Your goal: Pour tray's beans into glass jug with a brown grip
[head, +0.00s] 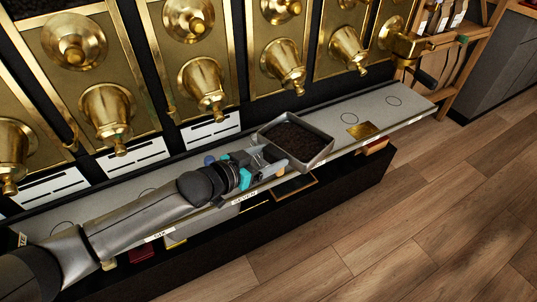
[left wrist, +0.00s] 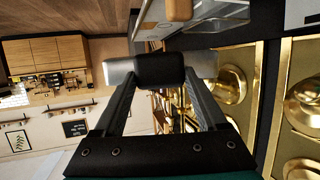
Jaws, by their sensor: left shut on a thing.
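A grey square tray (head: 327,154) filled with dark brown beans (head: 294,141) is at the middle of the shelf in the head view. It looks level; I cannot tell if it touches the shelf. My left gripper (head: 268,158) reaches it from the left and is shut on its near-left side. In the left wrist view, the gripper (left wrist: 160,70) closes around a dark block with silver-grey ends. At the top of that view is a clear-grey container (left wrist: 222,14) with a tan-brown part (left wrist: 178,9); I cannot tell whether it is the jug. My right gripper is not in view.
Several brass bins with bell-shaped outlets (head: 204,82) line the wall above the grey shelf (head: 336,110). A brass plate (head: 362,130) lies on the shelf right of the tray. A brass fitting with a dark lever (head: 405,45) projects at the right. The wooden floor (head: 420,210) in front is clear.

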